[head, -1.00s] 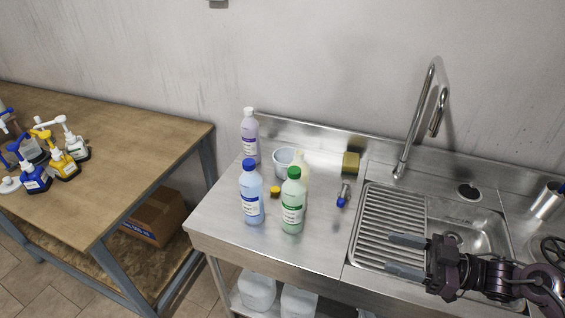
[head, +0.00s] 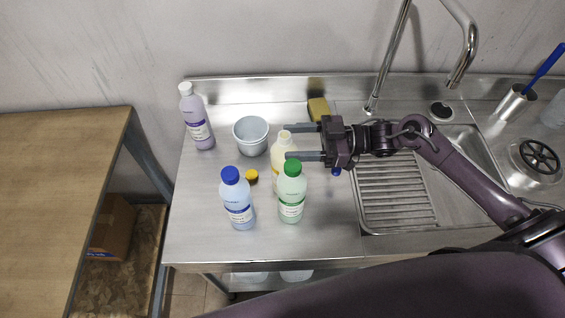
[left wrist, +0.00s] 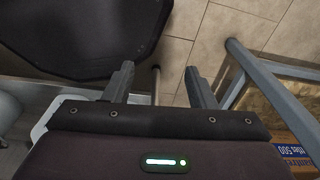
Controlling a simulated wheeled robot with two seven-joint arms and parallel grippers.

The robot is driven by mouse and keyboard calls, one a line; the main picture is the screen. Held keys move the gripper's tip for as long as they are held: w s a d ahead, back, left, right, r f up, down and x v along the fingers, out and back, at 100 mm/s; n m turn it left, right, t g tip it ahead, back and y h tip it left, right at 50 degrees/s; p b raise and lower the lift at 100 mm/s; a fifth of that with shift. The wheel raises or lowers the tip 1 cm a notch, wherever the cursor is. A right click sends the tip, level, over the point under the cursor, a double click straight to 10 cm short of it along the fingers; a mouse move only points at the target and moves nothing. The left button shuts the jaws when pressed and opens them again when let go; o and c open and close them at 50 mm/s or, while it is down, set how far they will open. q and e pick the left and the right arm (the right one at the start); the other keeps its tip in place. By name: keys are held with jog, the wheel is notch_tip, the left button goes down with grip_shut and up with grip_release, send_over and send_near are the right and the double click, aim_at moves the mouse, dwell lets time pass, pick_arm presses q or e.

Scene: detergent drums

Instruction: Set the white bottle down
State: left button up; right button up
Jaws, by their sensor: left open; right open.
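The pale cream-white bottle (head: 278,154) stands upright and uncapped on the steel counter, partly hidden by the green-capped bottle (head: 291,195) in front of it. My right gripper (head: 288,142) is open and reaches in from the right. Its fingertips are level with the bottle's neck, one on the far side and one on the near side. I cannot tell whether they touch it. My left gripper (left wrist: 160,85) is open and empty in the left wrist view, above the tiled floor. It does not show in the head view.
A blue-capped bottle (head: 238,202), yellow cap (head: 251,175), light bucket (head: 251,134) and lavender bottle (head: 196,120) stand nearby on the counter (head: 200,235). The sink (head: 385,205) is to the right. The counter's front left is clear.

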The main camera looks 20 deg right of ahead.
aim_at(276, 145)
jog(key=x, duration=0.1)
jog(key=p+x, duration=0.1)
jog(key=x, duration=0.2)
jog(key=shift+w+a+f+p, duration=0.25)
jog(key=shift+w+a+p, duration=0.05)
jog(key=shift+p, duration=0.1)
jog(key=shift+s, duration=0.1)
jog(key=shift+c, duration=0.4)
jog(key=c, duration=0.5)
pick_arm(q)
jog(key=shift+w+a+r, duration=0.25)
jog(key=shift+w+r, duration=0.2)
jog(key=shift+r, duration=0.15)
jog(key=shift+w+a+r, duration=0.25)
jog(key=shift+w+r, duration=0.15)
jog(key=shift+r, duration=0.15)
pick_arm(e)
grip_shut()
